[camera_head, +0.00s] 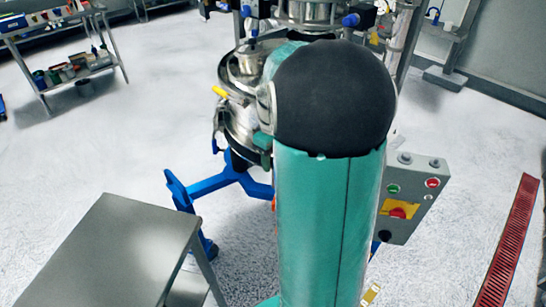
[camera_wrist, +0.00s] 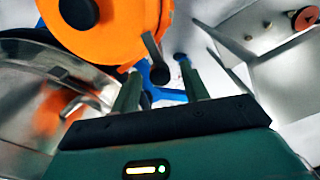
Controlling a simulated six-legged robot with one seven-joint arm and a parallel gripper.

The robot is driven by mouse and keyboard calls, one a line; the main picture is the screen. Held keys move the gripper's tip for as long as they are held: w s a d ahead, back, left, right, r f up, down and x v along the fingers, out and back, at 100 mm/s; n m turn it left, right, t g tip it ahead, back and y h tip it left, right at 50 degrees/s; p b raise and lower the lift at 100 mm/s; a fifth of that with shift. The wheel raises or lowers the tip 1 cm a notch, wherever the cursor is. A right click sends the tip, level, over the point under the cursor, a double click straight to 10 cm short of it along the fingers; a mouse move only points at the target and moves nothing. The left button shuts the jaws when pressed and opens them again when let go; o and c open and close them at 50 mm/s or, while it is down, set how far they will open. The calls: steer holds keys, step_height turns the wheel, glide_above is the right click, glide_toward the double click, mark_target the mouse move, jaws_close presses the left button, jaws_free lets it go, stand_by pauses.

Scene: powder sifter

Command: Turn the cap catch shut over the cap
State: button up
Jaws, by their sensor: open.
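In the wrist view a large orange round part (camera_wrist: 125,22) with a black knob (camera_wrist: 78,12) fills the upper left; it looks like the cap. A short dark lever (camera_wrist: 152,48) stands out from its lower right edge and looks like the cap catch. My gripper (camera_wrist: 160,72) is open, with one finger on each side of the lever's end in the picture. I cannot tell whether either finger touches it. In the head view my own arm covers the middle, and the cap, catch and gripper are hidden. Part of the steel sifter (camera_head: 240,120) shows left of my arm.
A blue stand (camera_head: 225,180) is under the sifter. A grey table (camera_head: 110,250) is at front left, a control box (camera_head: 415,195) at right. A curved steel wall (camera_wrist: 35,95) is close on the left in the wrist view. Floor between table and back shelf (camera_head: 70,75) is clear.

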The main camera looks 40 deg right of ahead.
step_height(320, 180, up, 14)
stand_by(0.5)
steer(key=shift+f, duration=0.1)
steer(key=s+a+m+t, duration=0.1)
steer(key=s+a, duration=0.4)
steer(key=a, duration=0.8)
steer(key=s+a+f+m+t, duration=0.1)
steer(key=s+a+t, duration=0.3)
steer(key=a, duration=0.9)
steer(key=shift+s+f+t, duration=0.15)
steer(key=shift+s+t, duration=0.15)
steer(key=shift+s, duration=0.85)
